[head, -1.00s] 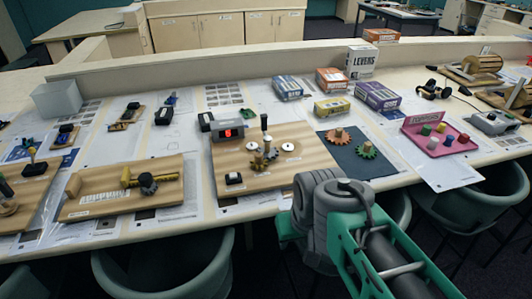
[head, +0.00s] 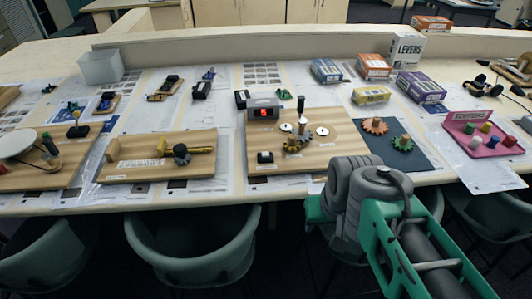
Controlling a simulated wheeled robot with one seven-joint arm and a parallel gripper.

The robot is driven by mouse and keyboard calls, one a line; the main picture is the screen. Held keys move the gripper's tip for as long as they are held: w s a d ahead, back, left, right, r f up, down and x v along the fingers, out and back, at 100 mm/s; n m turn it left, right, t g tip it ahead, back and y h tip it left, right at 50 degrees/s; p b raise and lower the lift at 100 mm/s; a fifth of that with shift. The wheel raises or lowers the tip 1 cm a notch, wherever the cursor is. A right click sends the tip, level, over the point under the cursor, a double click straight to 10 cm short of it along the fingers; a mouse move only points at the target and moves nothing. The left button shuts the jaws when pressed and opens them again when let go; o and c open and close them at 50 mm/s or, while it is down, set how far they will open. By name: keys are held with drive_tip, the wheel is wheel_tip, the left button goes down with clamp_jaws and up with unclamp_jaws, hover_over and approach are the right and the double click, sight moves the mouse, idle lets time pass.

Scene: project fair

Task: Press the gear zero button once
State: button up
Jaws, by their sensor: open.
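The gear board (head: 330,150) is a wooden plate near the middle of the table. Brass gears (head: 297,143), white discs and an upright black-handled post stand on the board. My arm's grey and green links show at lower right, in front of the board's right part. My gripper's fingers are not in view.
A dark mat (head: 385,148) with two loose gears lies right of the board. Boxes (head: 421,87) stand behind, a pink tray (head: 483,135) at right. Green chairs (head: 195,245) line the front edge.

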clamp_jaws()
idle(1.5)
